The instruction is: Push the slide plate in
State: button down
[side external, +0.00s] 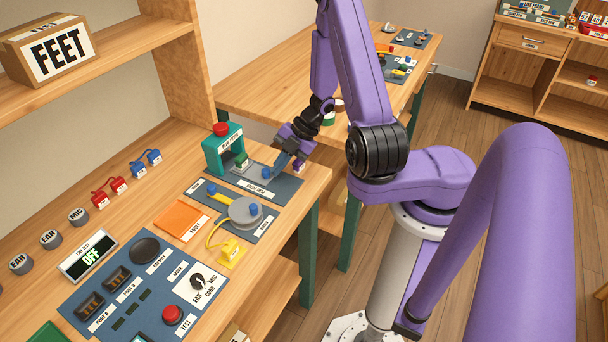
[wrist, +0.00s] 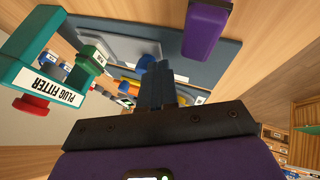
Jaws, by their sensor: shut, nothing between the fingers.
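A teal plug fitter frame (side external: 222,148) with a red knob on top stands on a dark blue-grey base board (side external: 282,188). A light grey plate, which looks like the slide plate (side external: 249,170), lies flat at the fitter; it also shows in the wrist view (wrist: 115,40). A small green block (side external: 241,160) is at its fitter end and a blue knob (side external: 267,173) near its other end. My gripper (side external: 277,169) is shut and empty, pointing down beside the blue knob. In the wrist view the closed fingers (wrist: 157,82) overlap the knob's edge (wrist: 147,62); I cannot tell whether they touch.
A grey disc with a blue knob (side external: 245,211) and a yellow plug (side external: 230,251) are nearer the camera. An orange pad (side external: 182,219) lies to the left. Another table (side external: 260,85) stands behind.

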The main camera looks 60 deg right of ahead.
aim_at(252, 172)
jog(key=shift+w, duration=2.9)
jog(key=s, duration=0.1)
jog(key=s+d, duration=0.1)
jog(key=s, duration=0.2)
jog(key=shift+s+d+r, duration=0.15)
jog(key=shift+d+r, duration=0.05)
jog(key=shift+r, duration=0.05)
jog(key=v, duration=0.9)
jog(key=shift+r, duration=0.15)
